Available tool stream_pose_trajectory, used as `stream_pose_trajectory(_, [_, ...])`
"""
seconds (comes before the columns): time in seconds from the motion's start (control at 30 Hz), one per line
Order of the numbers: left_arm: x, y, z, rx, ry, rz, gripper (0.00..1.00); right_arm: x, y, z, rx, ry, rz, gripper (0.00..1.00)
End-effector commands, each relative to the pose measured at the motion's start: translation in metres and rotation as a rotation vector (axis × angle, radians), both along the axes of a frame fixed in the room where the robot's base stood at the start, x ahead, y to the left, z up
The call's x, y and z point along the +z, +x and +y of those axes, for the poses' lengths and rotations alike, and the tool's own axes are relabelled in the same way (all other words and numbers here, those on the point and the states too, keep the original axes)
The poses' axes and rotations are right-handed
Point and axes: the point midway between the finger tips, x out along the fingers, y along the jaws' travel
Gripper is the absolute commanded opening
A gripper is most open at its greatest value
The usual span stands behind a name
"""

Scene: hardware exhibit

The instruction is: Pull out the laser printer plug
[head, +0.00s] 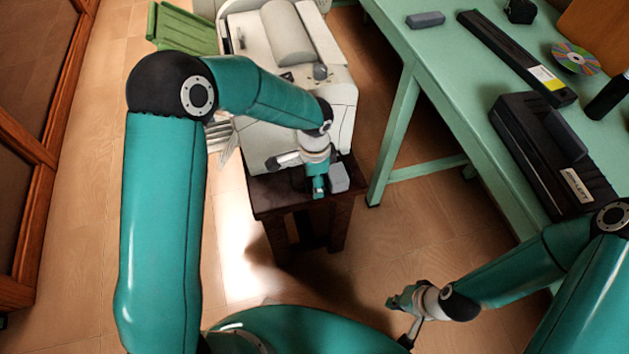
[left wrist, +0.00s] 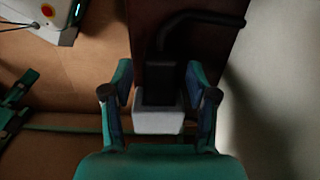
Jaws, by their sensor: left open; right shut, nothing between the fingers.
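The beige laser printer (head: 285,75) stands on a small dark brown stand (head: 270,200). A black plug (left wrist: 160,82) with a thick black cord meets a light grey block (left wrist: 158,120) over the stand's dark top. The block also shows in the head view (head: 339,177), at the stand's front right corner. My left gripper (left wrist: 161,97) is open, with one finger on each side of the plug and block, and gaps on both sides. In the head view the left gripper (head: 318,188) hides the plug. My right gripper (head: 398,300) is shut and empty, low over the floor.
A green table (head: 420,60) on the right holds a black cartridge box (head: 535,150), a long black bar (head: 510,55), a disc (head: 577,58) and a grey block (head: 425,19). A green crate (head: 182,30) stands behind the printer's left. The floor between stand and table is clear.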

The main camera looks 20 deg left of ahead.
Motion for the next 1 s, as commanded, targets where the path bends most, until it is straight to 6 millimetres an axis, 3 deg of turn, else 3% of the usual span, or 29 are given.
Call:
stream_pose_trajectory(0.33, [-0.0047, -0.0004, 0.0004, 0.001, -0.001, 0.001, 0.58, -0.0007, -0.0001, 0.0001, 0.000, 0.000, 0.000, 0.00])
stream_pose_trajectory(0.7, [-0.0044, -0.0004, 0.0007, 0.002, 0.000, 0.000, 0.00, -0.0006, 0.0000, 0.0000, 0.000, 0.000, 0.000, 0.00])
stream_pose_trajectory(1.0, [-0.0042, -0.0008, 0.0007, -0.002, 0.000, 0.000, 0.00, -0.0006, 0.0000, 0.0000, 0.000, 0.000, 0.000, 0.00])
